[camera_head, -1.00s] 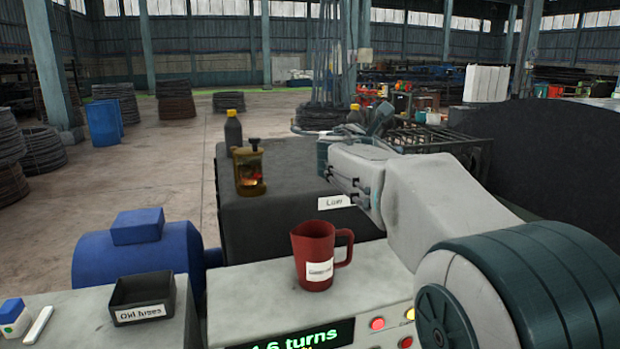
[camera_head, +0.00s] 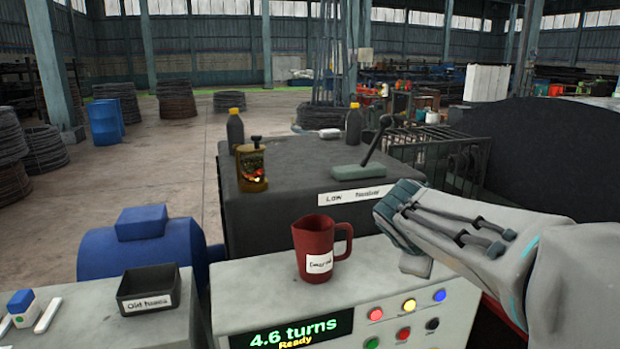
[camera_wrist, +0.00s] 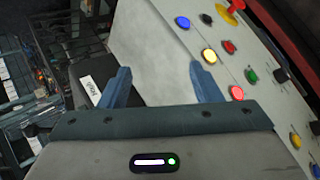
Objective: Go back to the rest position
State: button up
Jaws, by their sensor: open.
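My gripper (camera_head: 395,222) is at the right in the head view, above the back edge of the white control console (camera_head: 375,275). In the wrist view its two blue-grey fingers (camera_wrist: 160,80) stand apart with nothing between them. The console's top and its coloured buttons show beyond the fingers. A lever (camera_head: 375,142) on a green base stands on the dark box (camera_head: 300,210) behind the console, apart from my gripper. The box carries a white label reading "Low" and a second word I cannot read surely.
A red jug (camera_head: 314,248) stands on the console left of my gripper. The display (camera_head: 290,332) reads "4.6 turns Ready". A dark tray (camera_head: 148,290) and blue motor (camera_head: 140,250) are at left. A brass oiler (camera_head: 251,167) and two dark bottles stand on the box.

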jog(key=s+a+f+m+g+y, duration=0.2)
jog(key=s+f+m, duration=0.4)
jog(key=s, duration=0.3)
jog(key=s+a+f+m+g+y, duration=0.2)
jog(key=s+a+f+m+y, duration=0.1)
jog(key=s+f, duration=0.4)
jog(key=s+a+m, duration=0.1)
jog(key=s+m, duration=0.1)
jog(key=s, duration=0.1)
jog(key=shift+s+a+m+y, duration=0.25)
jog(key=shift+a+m+y, duration=0.05)
jog(key=shift+a+m, duration=0.1)
dwell(1.4)
